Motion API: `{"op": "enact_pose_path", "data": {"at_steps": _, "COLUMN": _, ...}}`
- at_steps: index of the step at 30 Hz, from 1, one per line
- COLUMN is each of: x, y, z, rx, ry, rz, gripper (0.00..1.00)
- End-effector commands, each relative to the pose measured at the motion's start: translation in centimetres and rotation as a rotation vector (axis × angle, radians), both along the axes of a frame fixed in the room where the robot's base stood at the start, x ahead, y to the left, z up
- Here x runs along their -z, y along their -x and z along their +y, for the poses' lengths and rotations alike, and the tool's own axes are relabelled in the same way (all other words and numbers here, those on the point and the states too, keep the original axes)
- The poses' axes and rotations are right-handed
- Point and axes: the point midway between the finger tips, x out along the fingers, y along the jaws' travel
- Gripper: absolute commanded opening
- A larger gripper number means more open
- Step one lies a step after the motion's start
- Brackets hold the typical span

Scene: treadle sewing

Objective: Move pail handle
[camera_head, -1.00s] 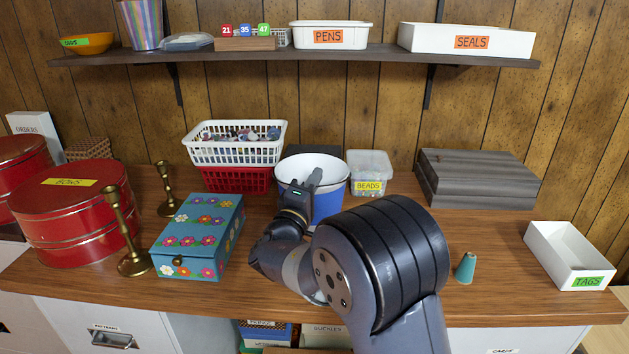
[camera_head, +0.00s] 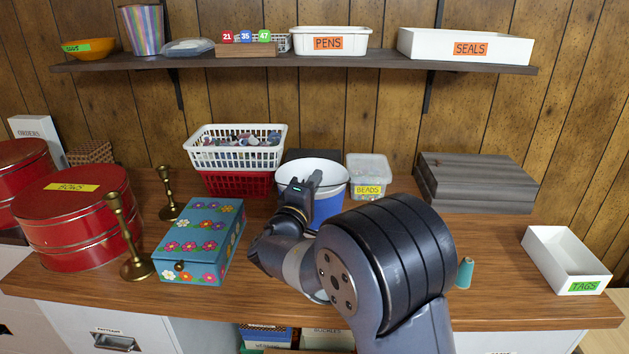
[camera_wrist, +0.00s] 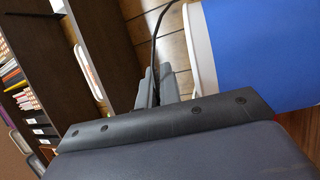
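The pail (camera_head: 328,205) is blue with a white rim and stands on the wooden counter, partly hidden behind my arm. In the wrist view its blue side (camera_wrist: 262,50) fills the upper right, beside the white rim. The pail handle (camera_wrist: 153,48) is a thin dark curved wire left of the rim. My gripper (camera_wrist: 157,80) has its two grey fingers close together on either side of this wire, and looks shut on it. In the head view my gripper (camera_head: 305,181) is at the front left of the pail's rim; the handle is too small to make out there.
A white basket (camera_head: 236,155) on a red one stands behind left. A flowered blue box (camera_head: 200,240) and brass candlesticks (camera_head: 128,235) are left. A beads tub (camera_head: 369,176) is close right of the pail. A teal spool (camera_head: 465,272) stands at the front right.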

Motion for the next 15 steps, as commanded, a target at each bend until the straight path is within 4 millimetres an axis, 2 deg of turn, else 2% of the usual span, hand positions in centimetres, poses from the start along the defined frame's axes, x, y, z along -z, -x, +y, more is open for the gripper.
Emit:
{"op": "enact_pose_path", "data": {"at_steps": 1, "x": -1.2, "y": -0.1, "z": 0.0, "rx": -0.001, "ry": -0.002, "rz": 0.027, "gripper": 0.0}}
{"op": "enact_pose_path", "data": {"at_steps": 15, "x": -4.2, "y": -2.2, "z": 0.1, "rx": -0.001, "ry": 0.007, "rz": 0.356, "gripper": 0.0}}
